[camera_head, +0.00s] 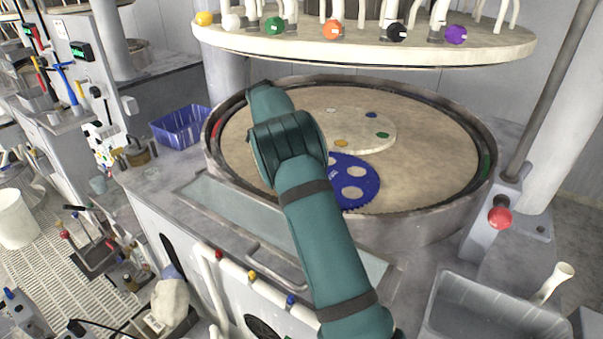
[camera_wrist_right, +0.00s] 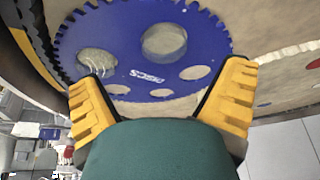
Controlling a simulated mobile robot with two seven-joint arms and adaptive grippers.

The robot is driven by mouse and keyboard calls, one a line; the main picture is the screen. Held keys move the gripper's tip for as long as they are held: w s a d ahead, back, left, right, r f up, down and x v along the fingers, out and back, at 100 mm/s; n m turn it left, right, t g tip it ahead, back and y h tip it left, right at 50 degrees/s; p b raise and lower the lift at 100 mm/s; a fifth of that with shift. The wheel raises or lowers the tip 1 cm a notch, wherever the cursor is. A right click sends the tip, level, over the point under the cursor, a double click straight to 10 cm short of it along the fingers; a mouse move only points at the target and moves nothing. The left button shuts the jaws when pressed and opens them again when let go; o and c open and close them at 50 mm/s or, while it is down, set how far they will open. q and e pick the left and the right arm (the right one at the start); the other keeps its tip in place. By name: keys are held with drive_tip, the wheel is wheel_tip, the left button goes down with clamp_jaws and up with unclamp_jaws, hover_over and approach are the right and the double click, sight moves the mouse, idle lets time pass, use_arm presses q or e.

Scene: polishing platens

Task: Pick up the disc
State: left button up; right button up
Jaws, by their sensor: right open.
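The disc (camera_head: 369,185) is blue with a toothed rim and several round holes, and it lies flat on the beige platen (camera_head: 437,165). In the head view my right arm covers its left part. In the right wrist view the disc (camera_wrist_right: 125,50) fills the upper middle, with white lettering on it. My right gripper (camera_wrist_right: 162,72) is open, its yellow-padded fingers spread wide and empty. The near part of the disc shows between the fingers; I cannot tell whether they touch it. In the head view this gripper is hidden behind my arm. My left gripper is not in view.
A round overhead plate (camera_head: 365,44) with coloured knobs hangs above the platen. A raised dark rim (camera_head: 488,160) rings the platen. A pale centre plate (camera_head: 355,122) with coloured dots lies beside the disc. A blue basket (camera_head: 180,127) stands left, a red knob (camera_head: 500,218) right.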

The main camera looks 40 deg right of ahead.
drive_tip(key=shift+w+x, duration=0.2)
drive_tip(key=shift+x, duration=2.8)
drive_tip(key=shift+d, duration=0.15)
drive_tip(key=shift+c, duration=0.3)
drive_tip(key=c, duration=1.3)
